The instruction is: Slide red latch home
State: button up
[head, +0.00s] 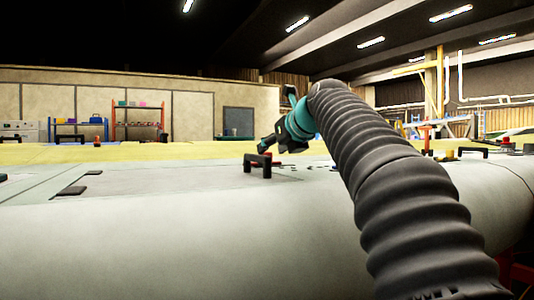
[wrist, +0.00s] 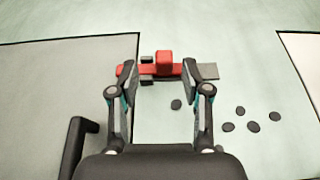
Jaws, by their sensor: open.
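The red latch (wrist: 164,64) lies on the pale wing surface in the wrist view, a flat red bar with a raised red block on it. Small grey blocks (wrist: 147,59) stand at its left part, and a grey plate (wrist: 209,71) shows at its right end. My gripper (wrist: 160,72) is open, one finger to each side of the raised block, with visible gaps to it. The fingertips overlap the bar in the picture; I cannot tell whether they touch it.
A black handle (head: 257,165) stands on the wing below my gripper; a black handle (wrist: 82,142) shows at left in the wrist view. Several dark discs (wrist: 253,126) lie on the surface at right. Shelves (head: 138,122) stand far back.

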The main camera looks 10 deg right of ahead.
jog(key=v, duration=0.7)
jog(key=shift+s, duration=0.15)
jog(key=shift+s, duration=0.1)
